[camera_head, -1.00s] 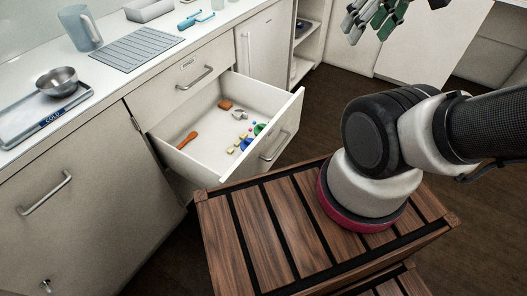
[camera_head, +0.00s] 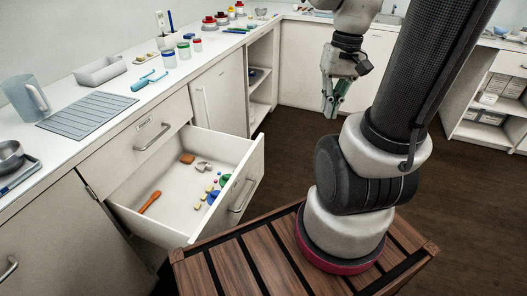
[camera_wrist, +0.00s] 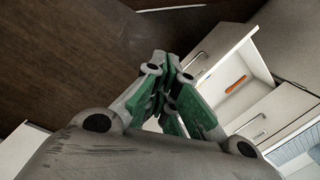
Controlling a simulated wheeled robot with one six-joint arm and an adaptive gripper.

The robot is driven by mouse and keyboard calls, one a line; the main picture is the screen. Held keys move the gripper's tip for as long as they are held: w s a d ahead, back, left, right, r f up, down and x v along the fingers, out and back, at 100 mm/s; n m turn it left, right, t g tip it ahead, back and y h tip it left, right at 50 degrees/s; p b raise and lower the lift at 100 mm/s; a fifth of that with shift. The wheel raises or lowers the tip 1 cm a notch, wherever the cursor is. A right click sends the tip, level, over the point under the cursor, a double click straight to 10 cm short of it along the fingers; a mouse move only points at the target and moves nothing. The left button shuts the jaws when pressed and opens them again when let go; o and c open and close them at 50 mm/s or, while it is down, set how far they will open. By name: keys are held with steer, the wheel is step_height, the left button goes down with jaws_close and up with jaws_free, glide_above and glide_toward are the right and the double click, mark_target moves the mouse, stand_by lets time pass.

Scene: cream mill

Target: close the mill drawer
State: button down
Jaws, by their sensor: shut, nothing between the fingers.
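The white mill drawer (camera_head: 181,222) is pulled well out of the cabinet under the counter in the head view. It holds an orange-handled tool (camera_head: 149,202), a brown block (camera_head: 187,158) and several small coloured pieces. Its front (camera_head: 246,178) with a bar handle (camera_head: 243,196) faces right. My gripper (camera_head: 331,112) hangs to the right of and beyond the drawer front, apart from it, with its fingers shut and empty. In the wrist view my gripper (camera_wrist: 168,62) has its green pads together, and the open drawer (camera_wrist: 252,62) shows to its right.
A closed drawer (camera_head: 145,128) sits just above and behind the open one. The counter (camera_head: 75,128) carries a jug (camera_head: 27,97), a ribbed mat (camera_head: 88,115) and several jars. Shelves (camera_head: 510,80) stand at far right. Dark floor (camera_head: 285,140) lies clear beyond the drawer.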

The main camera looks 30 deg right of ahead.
steer(key=w+f+m+y, duration=0.45)
steer(key=f+m, duration=0.25)
steer(key=f, duration=0.5)
steer(key=m+t, duration=0.7)
steer(key=m, duration=0.9)
glide_toward(257, 151)
step_height(257, 151, down, 4)
steer(key=w, duration=0.1)
steer(key=shift+w+a, duration=0.75)
steer(key=shift+a, duration=0.2)
steer(key=shift+w, duration=0.1)
